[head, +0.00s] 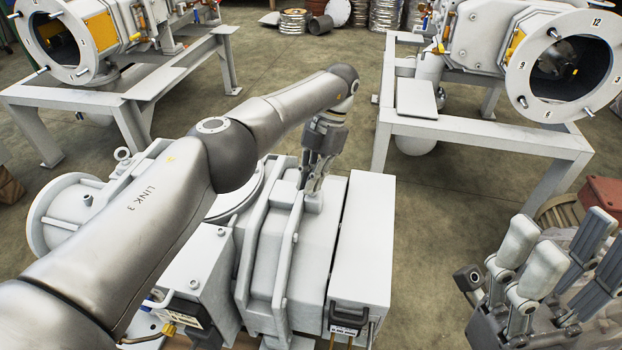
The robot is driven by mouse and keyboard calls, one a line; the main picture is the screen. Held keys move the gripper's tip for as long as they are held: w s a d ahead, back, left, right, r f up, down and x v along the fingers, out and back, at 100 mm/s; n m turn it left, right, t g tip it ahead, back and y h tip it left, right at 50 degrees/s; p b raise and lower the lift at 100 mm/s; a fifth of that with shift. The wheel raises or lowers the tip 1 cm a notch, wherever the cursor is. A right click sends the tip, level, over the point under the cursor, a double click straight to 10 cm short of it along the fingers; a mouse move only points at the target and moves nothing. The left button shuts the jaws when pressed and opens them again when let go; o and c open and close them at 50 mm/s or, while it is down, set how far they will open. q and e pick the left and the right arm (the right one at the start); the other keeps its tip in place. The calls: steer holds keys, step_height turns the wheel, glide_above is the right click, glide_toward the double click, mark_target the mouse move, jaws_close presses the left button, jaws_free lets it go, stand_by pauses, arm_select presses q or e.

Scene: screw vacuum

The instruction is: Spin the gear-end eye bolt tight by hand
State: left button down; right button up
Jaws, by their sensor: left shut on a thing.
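The grey vacuum machine (290,262) stands in the middle of the head view. My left arm reaches across it from the left, and my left gripper (316,186) points down at its top. The gripper is shut on the gear-end eye bolt, above a small pale boss (313,203) on the casing. The fingers hide the bolt, so its ring and thread cannot be made out, nor how far it is seated. My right gripper (550,262) is at the lower right, fingers up and spread apart, empty and clear of the machine.
A white box-shaped cover (362,250) adjoins the casing on the right. Metal stands carry large flanged machines at the back left (130,100) and back right (470,135). A red box (603,198) and a wooden stool (562,212) are near my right gripper. Open floor lies behind the machine.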

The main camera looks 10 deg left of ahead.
arm_select(q)
steer(key=shift+w+r, duration=0.15)
steer(key=shift+r, duration=0.05)
steer(key=c, duration=1.7)
jaws_free()
steer(key=shift+o, duration=0.5)
steer(key=shift+f, duration=0.1)
step_height(320, 180, up, 10)
